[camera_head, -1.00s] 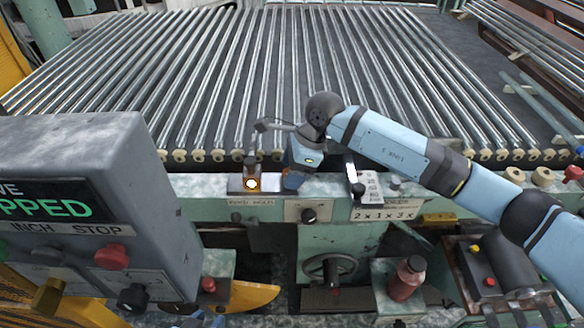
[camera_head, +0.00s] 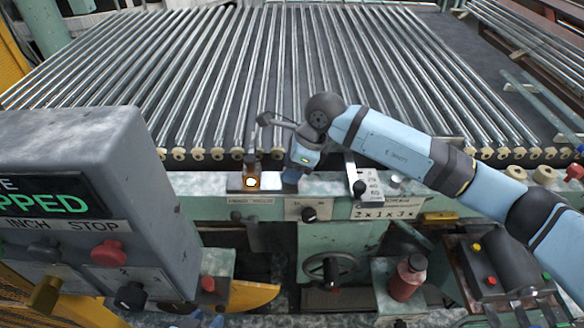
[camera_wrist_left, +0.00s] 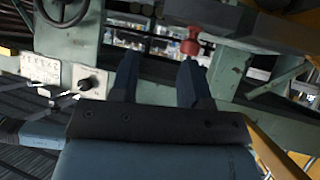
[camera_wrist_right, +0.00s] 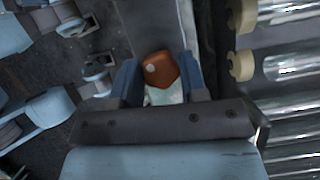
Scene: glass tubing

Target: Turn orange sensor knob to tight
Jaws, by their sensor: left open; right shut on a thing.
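The orange knob (camera_wrist_right: 160,69) shows in the right wrist view between the fingers of my right gripper (camera_wrist_right: 158,78). It has a rounded, angular shape with a small pale dot on its face. My right gripper is shut on it. In the head view my right gripper (camera_head: 292,178) points down at the green rail, and the knob is hidden there by the gripper. My left gripper (camera_wrist_left: 159,75) is open and empty in the left wrist view.
A small lit amber sensor lamp (camera_head: 251,182) stands on the rail just left of my right gripper. Glass tubes (camera_head: 250,80) lie on rollers behind. A grey control box (camera_head: 90,210) fills the left. A red bottle (camera_head: 407,278) stands lower right.

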